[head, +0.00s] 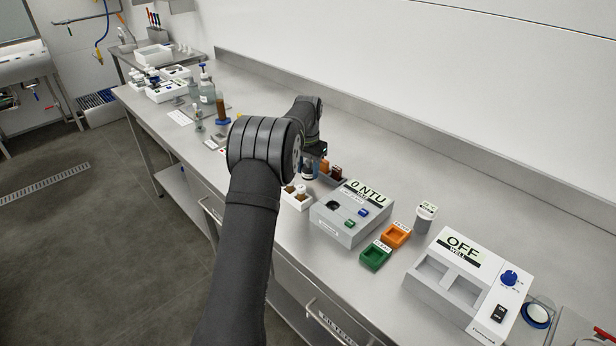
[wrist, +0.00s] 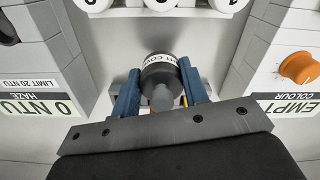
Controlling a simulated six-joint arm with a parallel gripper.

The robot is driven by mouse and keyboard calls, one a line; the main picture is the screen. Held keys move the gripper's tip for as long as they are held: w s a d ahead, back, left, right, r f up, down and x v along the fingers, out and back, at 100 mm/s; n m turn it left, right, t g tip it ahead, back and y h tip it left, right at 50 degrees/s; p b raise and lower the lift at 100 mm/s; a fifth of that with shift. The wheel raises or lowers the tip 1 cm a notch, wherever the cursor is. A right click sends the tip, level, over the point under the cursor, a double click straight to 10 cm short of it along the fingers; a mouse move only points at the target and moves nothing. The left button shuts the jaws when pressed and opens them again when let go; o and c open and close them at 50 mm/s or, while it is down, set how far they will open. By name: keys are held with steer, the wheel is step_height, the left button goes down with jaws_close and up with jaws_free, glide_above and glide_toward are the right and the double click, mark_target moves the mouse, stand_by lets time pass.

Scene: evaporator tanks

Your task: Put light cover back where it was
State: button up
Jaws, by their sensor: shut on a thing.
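My gripper (wrist: 160,90) has its blue fingers shut on the light cover (wrist: 158,72), a dark cylinder with a grey knob towards the camera and a white label band, partly readable. The cover is between the fingers, over the bench; whether it touches the surface cannot be told. In the head view my arm hides most of the gripper. The haze meter (head: 350,212) reads 0 NTU and has a dark round opening in its top; it also shows at the left of the wrist view (wrist: 40,75).
A colour unit (wrist: 290,70) reading EMPTY, with an orange knob, stands right in the wrist view.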

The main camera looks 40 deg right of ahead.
mark_target(308, 186)
steer(key=shift+f, duration=1.6)
steer(key=shift+f, duration=0.2)
steer(key=o, duration=1)
steer(key=shift+o, duration=0.2)
steer(key=shift+r, duration=0.15)
step_height(308, 186, up, 12)
steer(key=shift+r, duration=0.1)
